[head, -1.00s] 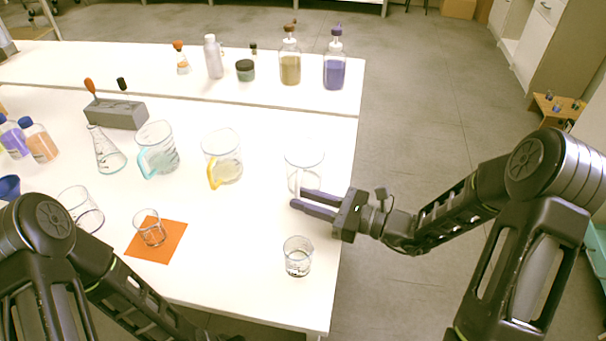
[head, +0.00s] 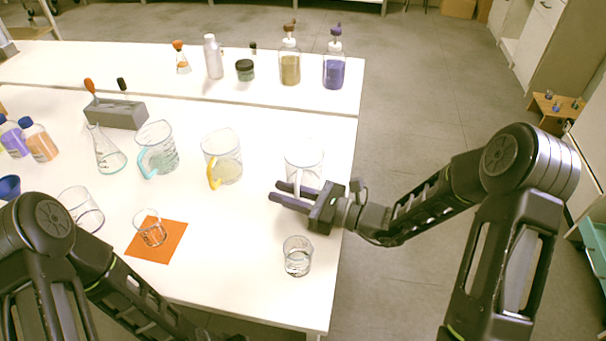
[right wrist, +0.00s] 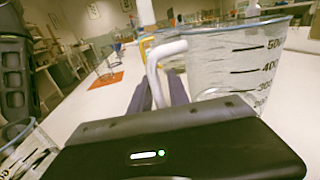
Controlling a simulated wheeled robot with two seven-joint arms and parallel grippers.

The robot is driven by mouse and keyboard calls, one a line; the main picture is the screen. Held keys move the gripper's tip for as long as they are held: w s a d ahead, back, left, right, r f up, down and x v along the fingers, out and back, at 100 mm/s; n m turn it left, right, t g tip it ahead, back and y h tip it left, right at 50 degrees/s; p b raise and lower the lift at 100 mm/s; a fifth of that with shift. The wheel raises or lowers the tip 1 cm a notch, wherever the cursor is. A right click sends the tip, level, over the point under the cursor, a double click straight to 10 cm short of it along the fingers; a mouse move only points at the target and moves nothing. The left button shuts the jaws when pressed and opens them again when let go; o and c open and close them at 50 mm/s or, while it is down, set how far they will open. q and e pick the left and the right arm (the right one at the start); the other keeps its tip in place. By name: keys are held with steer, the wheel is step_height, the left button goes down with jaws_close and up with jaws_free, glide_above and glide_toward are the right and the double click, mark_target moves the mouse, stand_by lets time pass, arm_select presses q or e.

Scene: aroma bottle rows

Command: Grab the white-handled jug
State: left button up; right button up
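The white-handled jug (head: 304,160) is a clear measuring jug standing upright near the right edge of the front table. It also shows at the right of the right wrist view (right wrist: 235,62). Its white handle (right wrist: 152,62) faces my right gripper (head: 275,191). That gripper is low over the table, on the near side of the jug, fingers pointing left. Its fingers are apart, and in the right wrist view the handle comes down between them. Whether they touch the handle cannot be told. My left arm runs out of the bottom of the head view, its gripper hidden.
A yellow-handled jug (head: 226,160) and a teal-handled jug (head: 160,150) stand further left. A small beaker (head: 298,258) stands nearer the front. Another beaker (head: 151,232) is on an orange mat (head: 168,246). Table is clear left of the gripper.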

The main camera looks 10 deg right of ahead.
jaws_close()
stand_by(1.5)
